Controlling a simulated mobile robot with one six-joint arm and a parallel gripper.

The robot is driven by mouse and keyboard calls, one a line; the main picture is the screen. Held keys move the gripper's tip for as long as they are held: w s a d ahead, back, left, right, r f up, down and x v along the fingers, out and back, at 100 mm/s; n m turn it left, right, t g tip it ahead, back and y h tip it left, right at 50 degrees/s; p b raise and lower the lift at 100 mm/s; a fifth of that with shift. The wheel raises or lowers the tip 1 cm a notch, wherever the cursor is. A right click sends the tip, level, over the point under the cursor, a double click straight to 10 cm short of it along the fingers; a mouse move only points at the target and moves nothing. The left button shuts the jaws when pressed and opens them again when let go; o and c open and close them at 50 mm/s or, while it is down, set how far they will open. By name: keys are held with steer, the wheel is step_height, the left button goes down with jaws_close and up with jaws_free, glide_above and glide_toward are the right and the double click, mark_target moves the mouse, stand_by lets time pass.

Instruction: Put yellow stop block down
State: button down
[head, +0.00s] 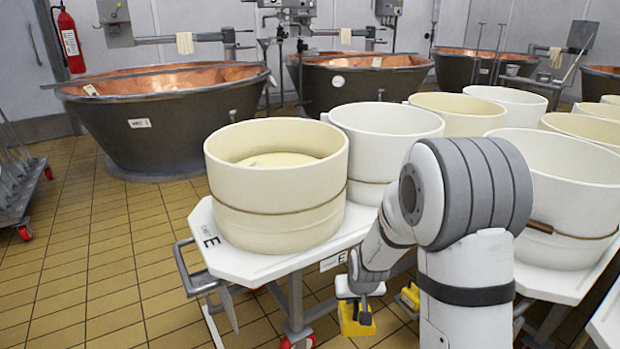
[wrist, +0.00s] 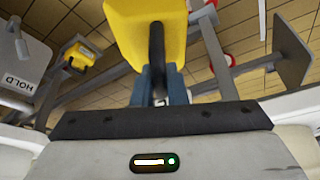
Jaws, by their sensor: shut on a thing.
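A yellow stop block (head: 356,318) hangs below my gripper (head: 360,290) in the head view, beside the white cart's front edge and above the tiled floor. In the wrist view the same block (wrist: 135,30) fills the top middle, with a dark bar or handle running from it to my gripper (wrist: 158,80). The blue-grey fingers are shut on that dark part. A second yellow block (head: 410,295) shows partly behind my arm, and also at the left in the wrist view (wrist: 80,55).
The white cart (head: 262,264) carries a cream vat (head: 277,195) and stands on red-wheeled castors. Open tiled floor (head: 100,260) lies to the left. Copper-lined vats (head: 160,125) stand at the back. A metal rack (head: 15,180) is at the far left.

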steer(key=s+d+r+p, duration=0.1)
steer(key=r+p, duration=1)
steer(key=p, duration=0.4)
steer(key=s+d+r+p, duration=0.2)
steer(key=r+p, duration=1)
steer(key=p, duration=0.3)
steer(key=shift+d+r+m+p, duration=0.3)
steer(key=shift+m+p, duration=0.1)
steer(key=shift+s+f, duration=0.1)
